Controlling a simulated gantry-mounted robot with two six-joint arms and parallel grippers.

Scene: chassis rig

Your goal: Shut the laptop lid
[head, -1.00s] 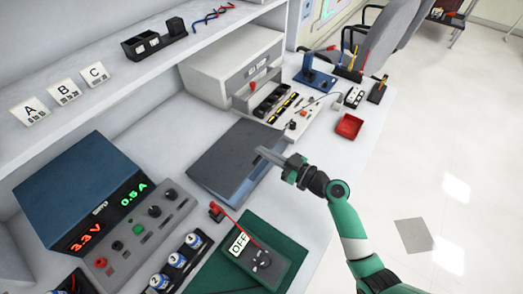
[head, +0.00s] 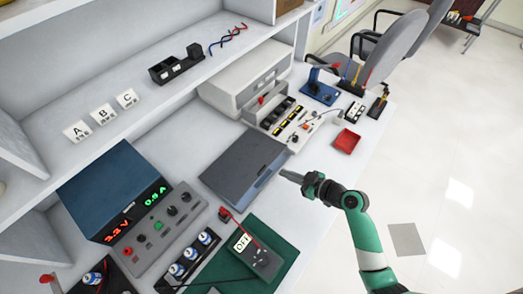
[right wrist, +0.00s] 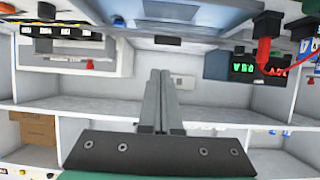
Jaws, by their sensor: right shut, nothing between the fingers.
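The laptop (head: 240,160) is a dark grey slab on the white bench, in the middle of the head view. Its lid lies down flat or nearly flat; I cannot tell if a thin gap is left at the front edge. My right gripper (head: 284,174) is shut and empty, just right of the laptop's front edge and seemingly apart from it. In the right wrist view its fingers (right wrist: 160,75) are together, with a blue-grey surface, perhaps the laptop, at the top. My left gripper is not in view.
A power supply (head: 112,190) and a green mat (head: 285,262) with a meter lie on the near side. A parts tray (head: 290,122), a red bin (head: 346,141) and a drawer cabinet (head: 240,82) stand beyond the laptop. Open floor is at right.

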